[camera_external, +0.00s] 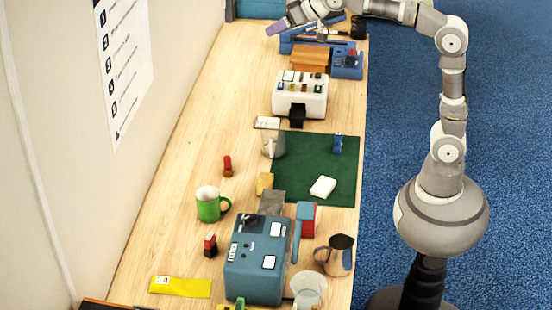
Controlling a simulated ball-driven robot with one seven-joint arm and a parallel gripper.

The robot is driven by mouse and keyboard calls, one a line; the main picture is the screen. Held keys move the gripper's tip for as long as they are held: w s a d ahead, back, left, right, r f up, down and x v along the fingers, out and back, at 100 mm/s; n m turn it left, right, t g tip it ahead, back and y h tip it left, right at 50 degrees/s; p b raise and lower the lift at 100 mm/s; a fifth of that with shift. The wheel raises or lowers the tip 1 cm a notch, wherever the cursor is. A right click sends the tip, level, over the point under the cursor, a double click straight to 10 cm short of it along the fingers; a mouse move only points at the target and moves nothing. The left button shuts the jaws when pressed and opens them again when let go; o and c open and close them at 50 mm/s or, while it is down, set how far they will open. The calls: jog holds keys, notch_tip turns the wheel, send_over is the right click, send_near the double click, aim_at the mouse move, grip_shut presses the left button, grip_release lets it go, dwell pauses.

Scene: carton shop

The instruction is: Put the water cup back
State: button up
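A clear, pale cup (309,290), which may be the water cup, stands at the near right edge of the table, just right of a blue-grey machine. A green mug (209,205) with a white inside stands upright near the middle left. A metal pitcher (337,256) stands near the right edge, and a see-through jug (273,145) stands at the mat's far left corner. My gripper (278,27) is at the far end of the table, well away from these vessels. Its tip looks purplish, and it is too small to tell its opening or any held thing.
A green mat (318,165) holds a white block (323,187). A white device (300,95) and a blue rack (300,43) stand farther back. The left strip of table is mostly clear.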

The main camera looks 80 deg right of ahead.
jog(key=s+a+r+n+t, duration=0.2)
jog(key=s+r, duration=0.4)
jog(key=r, duration=0.2)
jog(key=s+a+r+n+t+y, duration=0.1)
jog(key=s+a+r+n+t, duration=0.1)
jog(key=s+r, duration=0.4)
jog(key=shift+a+r+n+t, duration=0.3)
jog(key=shift+a+r+n, duration=0.5)
jog(key=shift+r, duration=0.1)
